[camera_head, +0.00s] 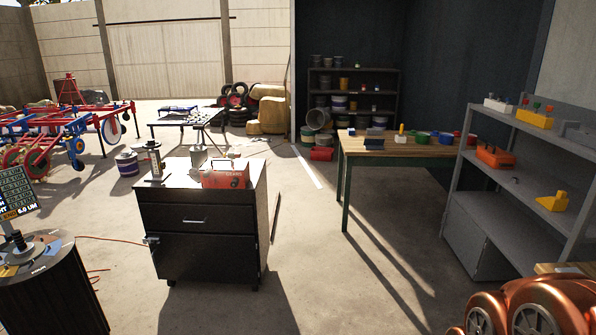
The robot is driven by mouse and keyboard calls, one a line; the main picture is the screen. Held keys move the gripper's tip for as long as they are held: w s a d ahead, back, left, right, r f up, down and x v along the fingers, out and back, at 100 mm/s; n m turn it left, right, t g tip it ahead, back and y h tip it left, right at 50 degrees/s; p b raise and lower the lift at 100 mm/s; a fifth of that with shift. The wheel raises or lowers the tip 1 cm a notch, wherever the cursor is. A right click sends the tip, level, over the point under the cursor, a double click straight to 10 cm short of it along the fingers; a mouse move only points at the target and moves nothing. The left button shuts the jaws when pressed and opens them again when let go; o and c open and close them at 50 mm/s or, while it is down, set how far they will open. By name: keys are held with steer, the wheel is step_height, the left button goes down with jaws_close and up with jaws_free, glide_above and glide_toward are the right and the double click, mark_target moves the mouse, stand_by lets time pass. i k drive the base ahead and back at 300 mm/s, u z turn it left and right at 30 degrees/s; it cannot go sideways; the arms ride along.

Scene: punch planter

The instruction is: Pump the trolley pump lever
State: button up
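A dark trolley cabinet (203,216) on small casters stands left of the middle of the head view. It has a drawer with a handle and a lower door. On its top left stands an upright device with a pale cylinder (155,163), perhaps the pump; I cannot make out a lever clearly. A grey metal can-like part (198,158) and a red box (225,175) with lettering also sit on the trolley top. A small metal fitting (152,240) sticks out at the trolley's left front edge.
A round dark stand (50,295) with a screen is at the lower left, with an orange cable on the floor. A green-legged workbench (400,150) and grey shelves (500,210) stand at the right. Floor between trolley and shelves is open.

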mark_target(199, 128)
steer(key=i, duration=5.25)
steer(key=u, duration=3)
steer(key=k, duration=1.25)
steer(key=z, duration=0.65)
